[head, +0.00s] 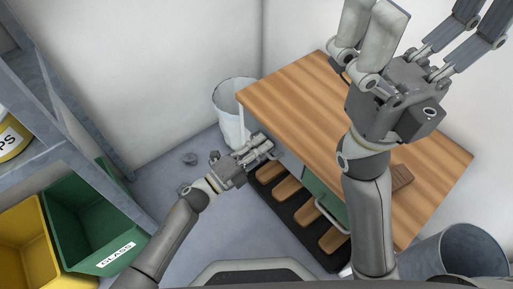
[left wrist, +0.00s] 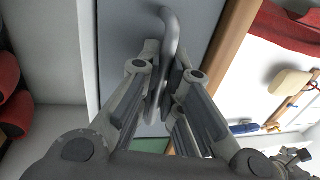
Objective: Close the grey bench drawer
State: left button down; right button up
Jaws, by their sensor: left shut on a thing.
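In the left wrist view the grey drawer front (left wrist: 122,28) lies beyond my fingers, with a bent grey handle (left wrist: 172,28) on it. My left gripper (left wrist: 163,88) is shut on this handle. In the head view my left gripper (head: 268,146) is at the left edge of the wooden bench top (head: 315,110); the drawer is mostly hidden there by the top and the gripper. I cannot tell how far the drawer stands out. My right gripper (head: 425,25) is raised over the bench, fingers spread wide, empty.
A green panel with a pale handle (head: 328,214) is under the bench, beside a black tray (head: 288,224) holding several wooden-topped things. A white bin (head: 228,112) stands behind my left gripper. A grey bucket (head: 460,252) is at right; green (head: 92,225) and yellow bins are at left.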

pick_arm(q)
jog(key=c, duration=1.9)
grip_release()
jog(key=shift+w, duration=0.15)
jog(key=shift+c, duration=0.2)
jog(key=shift+o, duration=0.4)
jog(key=shift+d, duration=0.15)
jog(key=v, duration=1.2)
